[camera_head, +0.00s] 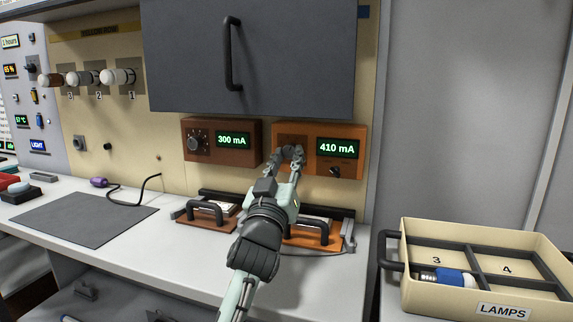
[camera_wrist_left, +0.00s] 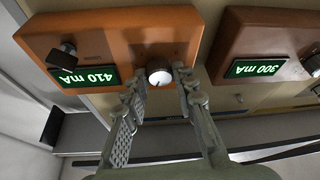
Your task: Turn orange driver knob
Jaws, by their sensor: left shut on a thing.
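The orange driver (camera_head: 345,168) is mounted on the back panel under the dark cabinet and its green display reads 410 mA. In the left wrist view, which is upside down, the orange driver (camera_wrist_left: 105,25) shows its round knob (camera_wrist_left: 159,72) with a pale face and a dark pointer mark. My left gripper (camera_head: 289,155) reaches up to the left part of the driver and hides the knob in the head view. In the wrist view the fingers of my left gripper (camera_wrist_left: 158,79) are on either side of the knob, shut on it. My right gripper is not in view.
A darker brown driver (camera_head: 222,141) reading 300 mA is to the left. A small black switch (camera_head: 335,172) is under the 410 mA display. Two handled fixtures stand on the bench below. A lamp box (camera_head: 482,290) is at right.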

